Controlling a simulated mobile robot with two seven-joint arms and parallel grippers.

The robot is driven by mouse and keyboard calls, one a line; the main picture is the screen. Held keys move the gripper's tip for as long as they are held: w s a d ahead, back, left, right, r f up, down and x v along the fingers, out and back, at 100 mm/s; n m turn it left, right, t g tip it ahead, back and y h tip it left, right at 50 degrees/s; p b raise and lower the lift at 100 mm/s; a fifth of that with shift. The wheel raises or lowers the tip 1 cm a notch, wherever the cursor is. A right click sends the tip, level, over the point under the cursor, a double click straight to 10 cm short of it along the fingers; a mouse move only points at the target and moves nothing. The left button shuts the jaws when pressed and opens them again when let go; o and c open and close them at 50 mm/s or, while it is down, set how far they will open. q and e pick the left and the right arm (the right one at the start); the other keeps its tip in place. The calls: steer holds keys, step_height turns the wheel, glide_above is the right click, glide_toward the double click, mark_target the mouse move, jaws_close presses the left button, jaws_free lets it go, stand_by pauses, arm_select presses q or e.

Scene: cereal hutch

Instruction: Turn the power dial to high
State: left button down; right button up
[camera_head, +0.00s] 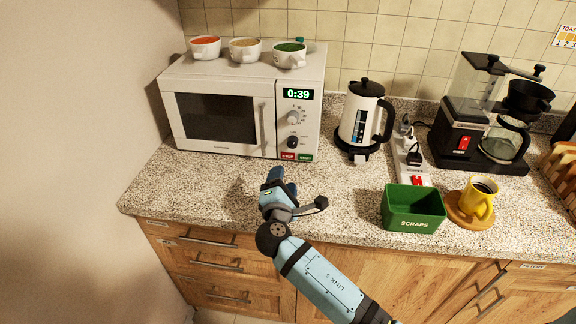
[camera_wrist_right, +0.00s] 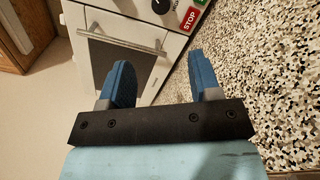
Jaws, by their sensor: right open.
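The white microwave (camera_head: 215,72) stands at the back left of the counter, its display (camera_head: 298,94) reading 0:39. Its panel has an upper silver dial (camera_head: 293,117) and a lower black dial (camera_head: 292,142). I cannot read their labels or which is the power dial. My right gripper (camera_head: 279,180) is open and empty in front of the microwave, below the panel and apart from it. In the right wrist view the open fingers (camera_wrist_right: 159,62) face the door handle (camera_wrist_right: 122,42); a dark dial (camera_wrist_right: 161,6) is cut by the top edge. My left gripper is out of view.
Several filled mugs (camera_head: 244,50) stand on the microwave. Red STOP (camera_head: 288,156) and green START (camera_head: 306,157) buttons lie below the dials. A white kettle (camera_head: 361,118) stands right of it. A green scraps bin (camera_head: 413,208) is farther right. The counter left of my gripper is clear.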

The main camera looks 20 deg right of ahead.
mark_target(292, 145)
steer(key=n+p, duration=0.3)
steer(key=n, duration=0.2)
steer(key=n+h+p, duration=0.1)
steer(key=n+p, duration=0.2)
steer(key=n, duration=0.2)
steer(key=n+g+p, duration=0.1)
steer(key=n+p, duration=0.2)
steer(key=n, duration=0.2)
steer(key=shift+w+a+r+p, duration=0.1)
steer(key=shift+a+r+p, duration=0.2)
steer(key=shift+r+p, duration=0.05)
steer(key=shift+w+d, duration=0.2)
steer(key=p+x, duration=0.1)
steer(key=x, duration=1.2)
steer(key=shift+p, duration=0.35)
steer(key=c, duration=0.9)
